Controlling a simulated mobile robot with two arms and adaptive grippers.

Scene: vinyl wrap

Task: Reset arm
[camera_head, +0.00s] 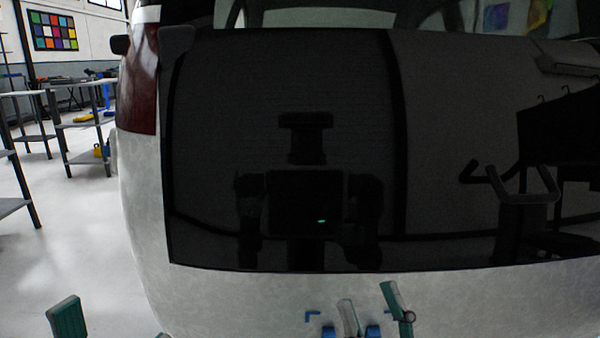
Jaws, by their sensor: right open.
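My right gripper (371,297) is at the bottom, right of centre. Its two green fingers are apart with nothing between them, in front of the pale lower part of a car body (230,300). I cannot tell whether it touches the body. For my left gripper (67,318), one green finger shows at the bottom left, over the floor. The rest of it is mostly cut off by the lower edge, so its opening is unclear.
A large glossy dark panel (290,110) on the car fills the middle and mirrors a robot shape. Grey shelves (85,125) stand at the far left. The pale floor (60,235) at left is clear.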

